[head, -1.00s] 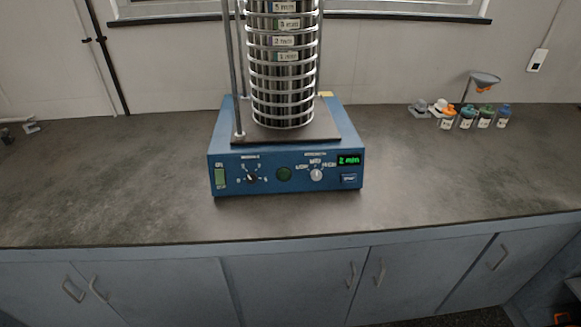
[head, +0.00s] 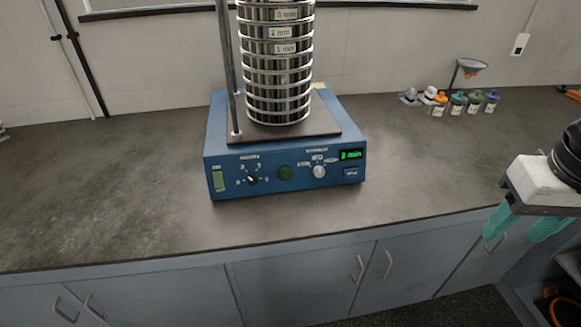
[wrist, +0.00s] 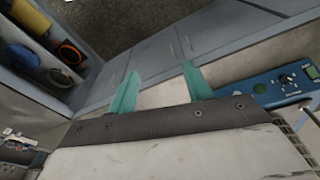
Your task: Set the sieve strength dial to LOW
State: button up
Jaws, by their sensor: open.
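The blue sieve shaker (head: 234,190) stands on the dark worktop with a stack of round metal sieves (head: 278,80) on it. The strength dial (head: 319,171) is a light knob at the right of its front panel, with labels around it; its pointer is too small to read. The left dial (head: 252,179) is dark. My gripper (head: 523,228) is open and empty at the right, well away from the shaker and in front of the cabinets. In the wrist view, its teal fingers (wrist: 158,85) are apart, with the shaker panel (wrist: 275,86) at the right.
Several small bottles (head: 457,105) and a funnel on a stand (head: 471,67) are at the back right of the worktop (head: 120,185). The worktop in front of the shaker is clear. Cabinet doors (head: 290,285) with handles run below its front edge.

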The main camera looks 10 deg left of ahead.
jog(key=w+a+f+n+t, duration=0.1)
jog(key=w+a, duration=0.3)
jog(key=w, duration=0.8)
jog(key=n+t, duration=0.2)
jog(key=n, duration=0.1)
send_near(319, 170)
jog(key=f, duration=0.1)
jog(key=shift+n, duration=0.3)
jog(key=x, duration=0.7)
jog(key=shift+w+d+f, duration=0.1)
jog(key=shift+w+f, duration=0.15)
jog(key=shift+f, duration=0.05)
jog(key=shift+w+f+y, duration=0.15)
jog(key=shift+f+y, duration=0.15)
jog(key=c, duration=1)
